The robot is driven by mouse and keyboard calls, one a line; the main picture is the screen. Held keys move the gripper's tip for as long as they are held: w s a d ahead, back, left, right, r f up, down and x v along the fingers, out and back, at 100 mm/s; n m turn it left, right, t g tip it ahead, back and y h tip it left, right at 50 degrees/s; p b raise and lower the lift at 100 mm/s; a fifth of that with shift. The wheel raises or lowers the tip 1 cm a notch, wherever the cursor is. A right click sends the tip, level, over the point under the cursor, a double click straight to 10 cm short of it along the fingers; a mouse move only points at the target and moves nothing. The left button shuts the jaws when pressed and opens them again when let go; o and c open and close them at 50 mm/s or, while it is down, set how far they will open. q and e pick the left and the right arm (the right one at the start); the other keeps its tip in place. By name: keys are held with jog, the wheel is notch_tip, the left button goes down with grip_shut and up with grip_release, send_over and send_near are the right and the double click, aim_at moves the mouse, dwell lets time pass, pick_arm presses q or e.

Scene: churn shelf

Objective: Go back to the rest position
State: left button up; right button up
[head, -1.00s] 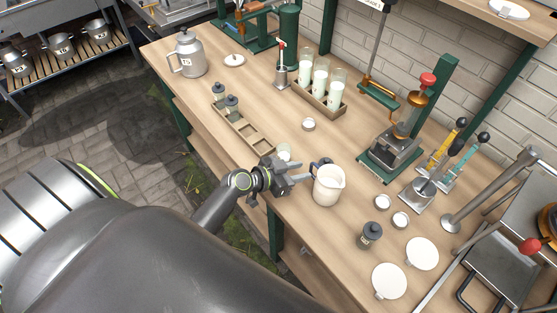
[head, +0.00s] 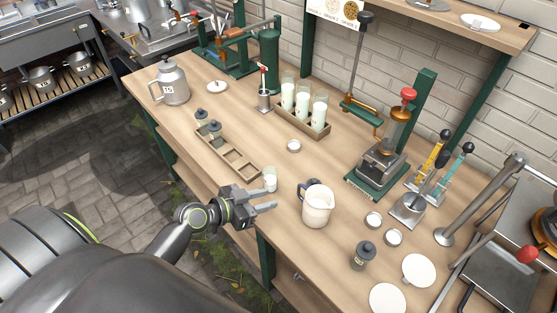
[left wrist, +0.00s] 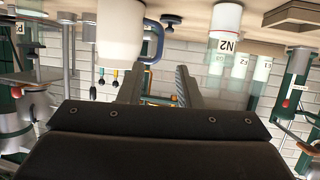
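My left gripper (head: 266,199) is over the front edge of the bench in the head view, its two fingers apart and nothing between them. The fingers also stand apart in the left wrist view (left wrist: 158,88). A white jug (head: 316,208) with a dark blue handle stands upright on the bench, to the right of the gripper and apart from it. The jug shows upside down in the left wrist view (left wrist: 120,35). A small glass with white contents (head: 270,180) stands just behind the fingers. My right gripper is in neither view.
A wooden rack (head: 240,165) holds two dark-lidded jars at its far end. A second rack (head: 292,118) holds tall milk-filled glasses. A green-based press (head: 378,170) stands behind the jug. A dark-lidded jar (head: 363,256) and white discs lie nearer. Open floor lies left of the bench.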

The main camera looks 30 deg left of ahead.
pick_arm(q)
jog(key=s+a+f+n+g+y, duration=0.1)
jog(key=s+a+n+g+y, duration=0.25)
jog(key=s, duration=0.65)
jog(key=s+a+n+g+y, duration=0.2)
jog(key=s+g+y, duration=0.3)
jog(key=s, duration=0.6)
notch_tip(320, 180, down, 28)
jog(key=a+g+b, duration=0.1)
jog(key=s+d+f+g, duration=0.1)
jog(key=s+f, duration=1.3)
jog(key=s, duration=0.1)
jog(key=shift+f+n+h+b, duration=0.2)
jog(key=shift+n+h+b, duration=0.15)
jog(key=shift+b, duration=0.05)
